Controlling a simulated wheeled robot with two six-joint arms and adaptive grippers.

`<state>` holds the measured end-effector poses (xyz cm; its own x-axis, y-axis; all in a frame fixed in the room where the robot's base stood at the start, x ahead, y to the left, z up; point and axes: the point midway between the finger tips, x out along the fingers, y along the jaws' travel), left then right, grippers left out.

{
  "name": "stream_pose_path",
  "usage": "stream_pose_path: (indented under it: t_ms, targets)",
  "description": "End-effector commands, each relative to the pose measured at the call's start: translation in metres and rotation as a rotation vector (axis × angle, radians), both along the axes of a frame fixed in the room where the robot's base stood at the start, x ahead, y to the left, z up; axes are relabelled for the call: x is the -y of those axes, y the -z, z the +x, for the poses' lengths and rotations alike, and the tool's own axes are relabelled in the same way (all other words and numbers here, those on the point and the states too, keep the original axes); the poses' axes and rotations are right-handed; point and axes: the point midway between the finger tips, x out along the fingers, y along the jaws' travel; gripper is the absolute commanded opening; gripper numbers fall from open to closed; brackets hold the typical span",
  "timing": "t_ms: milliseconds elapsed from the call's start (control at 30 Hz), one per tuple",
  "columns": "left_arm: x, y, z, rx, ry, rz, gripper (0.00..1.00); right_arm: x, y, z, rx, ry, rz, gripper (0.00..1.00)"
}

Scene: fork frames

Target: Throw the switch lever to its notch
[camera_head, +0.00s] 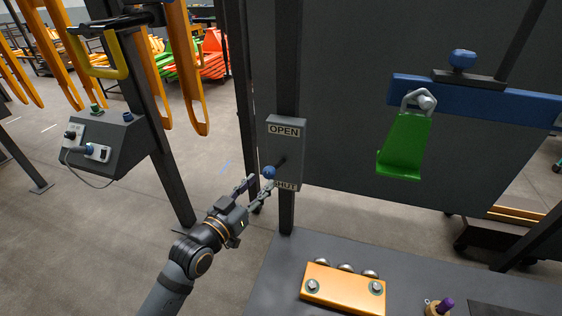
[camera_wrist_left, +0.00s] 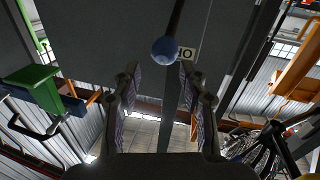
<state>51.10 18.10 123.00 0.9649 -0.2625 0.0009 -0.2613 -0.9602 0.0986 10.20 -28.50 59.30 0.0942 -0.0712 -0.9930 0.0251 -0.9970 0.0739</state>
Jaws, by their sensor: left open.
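The switch lever's blue ball knob (camera_head: 269,172) shows in the head view in front of a grey switch box (camera_head: 296,150) on a dark post. The box has an OPEN label (camera_head: 284,130) at the top and a partly hidden label ending in "HUT" (camera_head: 288,185) at the bottom. The lever's dark rod points down and left toward the lower label. My left gripper (camera_head: 259,188) is open just below the knob. In the left wrist view the knob (camera_wrist_left: 165,50) is beyond the spread fingers (camera_wrist_left: 162,85), roughly between their tips. Contact cannot be told. My right gripper is not seen.
A green bracket (camera_head: 404,145) hangs from a blue bar (camera_head: 480,101) at the right. An orange block (camera_head: 343,288) lies on the grey bench below. A grey control box (camera_head: 100,145) stands at the left. Orange frames (camera_head: 185,65) hang behind it. Floor left of the post is clear.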

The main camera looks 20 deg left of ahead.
Motion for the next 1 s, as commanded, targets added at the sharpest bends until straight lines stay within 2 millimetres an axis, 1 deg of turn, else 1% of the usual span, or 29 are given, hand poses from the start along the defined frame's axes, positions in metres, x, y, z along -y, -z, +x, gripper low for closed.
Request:
stream_pose_path:
  t_ms: [67, 167, 267, 400, 500, 600, 767, 1000]
  targets:
    - [0.0, 0.002, 0.002, 0.0, -0.002, 0.0, 0.43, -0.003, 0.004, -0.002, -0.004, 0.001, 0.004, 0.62]
    - [0.002, 0.005, 0.012, 0.003, -0.005, -0.002, 0.43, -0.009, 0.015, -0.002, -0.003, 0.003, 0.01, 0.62]
    - [0.007, 0.007, 0.028, 0.005, -0.003, -0.005, 0.43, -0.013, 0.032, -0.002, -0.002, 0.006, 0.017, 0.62]
    - [0.015, 0.004, 0.058, 0.002, -0.002, -0.006, 0.43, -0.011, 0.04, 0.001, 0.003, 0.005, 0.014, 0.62]
    - [0.02, 0.003, 0.077, 0.0, -0.002, -0.002, 0.43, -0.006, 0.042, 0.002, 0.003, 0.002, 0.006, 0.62]
    - [0.023, 0.002, 0.091, 0.0, -0.003, -0.001, 0.43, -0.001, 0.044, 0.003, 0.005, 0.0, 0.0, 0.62]
    - [0.027, 0.002, 0.101, -0.002, -0.002, 0.001, 0.43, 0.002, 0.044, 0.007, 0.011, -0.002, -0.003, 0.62]
    - [0.027, 0.002, 0.102, -0.003, -0.002, 0.002, 0.43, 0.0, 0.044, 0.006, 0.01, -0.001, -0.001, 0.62]
